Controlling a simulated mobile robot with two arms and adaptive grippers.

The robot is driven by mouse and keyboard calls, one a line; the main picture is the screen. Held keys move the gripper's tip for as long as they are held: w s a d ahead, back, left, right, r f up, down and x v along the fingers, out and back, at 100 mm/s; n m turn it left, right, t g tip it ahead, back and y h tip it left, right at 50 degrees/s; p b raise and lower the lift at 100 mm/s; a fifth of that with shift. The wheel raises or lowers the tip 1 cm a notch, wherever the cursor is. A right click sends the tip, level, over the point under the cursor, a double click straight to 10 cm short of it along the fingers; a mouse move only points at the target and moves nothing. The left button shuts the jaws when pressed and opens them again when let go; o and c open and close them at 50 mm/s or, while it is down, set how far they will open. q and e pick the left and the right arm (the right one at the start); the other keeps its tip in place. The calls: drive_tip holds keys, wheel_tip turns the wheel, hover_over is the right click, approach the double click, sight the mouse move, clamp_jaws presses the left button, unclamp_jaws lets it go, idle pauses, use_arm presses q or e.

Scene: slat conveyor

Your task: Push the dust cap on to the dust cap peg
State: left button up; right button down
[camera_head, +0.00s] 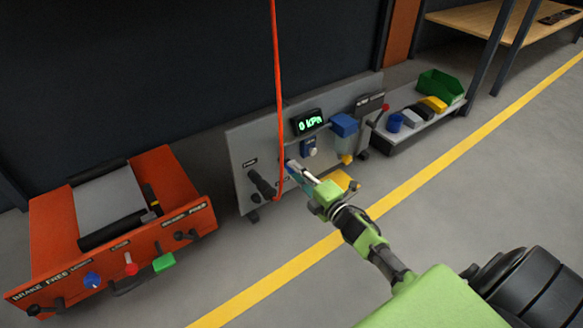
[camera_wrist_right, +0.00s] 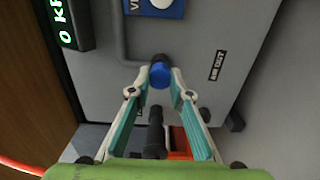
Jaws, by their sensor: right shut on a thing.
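The blue dust cap (camera_wrist_right: 160,75) is between the fingertips of my right gripper (camera_wrist_right: 159,82) in the right wrist view. The gripper is shut on it, close to the grey panel (camera_wrist_right: 205,35). A dark round part shows directly behind the cap; I cannot tell whether it is the dust cap peg or whether the cap touches it. In the head view my right gripper (camera_head: 296,171) reaches the front of the panel (camera_head: 240,145), and a bit of blue shows at its tips. My left gripper is not in view.
A black fitting (camera_wrist_right: 155,132) sticks out between the fingers in the right wrist view. A red hose (camera_head: 276,90) hangs just left of the gripper. The panel's display (camera_head: 308,122) reads 0 kPa. An orange machine (camera_head: 180,185) stands left; a low bench (camera_head: 415,125) stands right.

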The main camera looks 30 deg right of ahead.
drive_tip(key=shift+s+d+p, duration=0.15)
drive_tip(key=shift+s+p, duration=0.45)
drive_tip(key=shift+s, duration=0.85)
drive_tip(key=shift+s+d+p, duration=0.1)
drive_tip(key=shift+s+p, duration=0.45)
drive_tip(key=shift+s, duration=0.9)
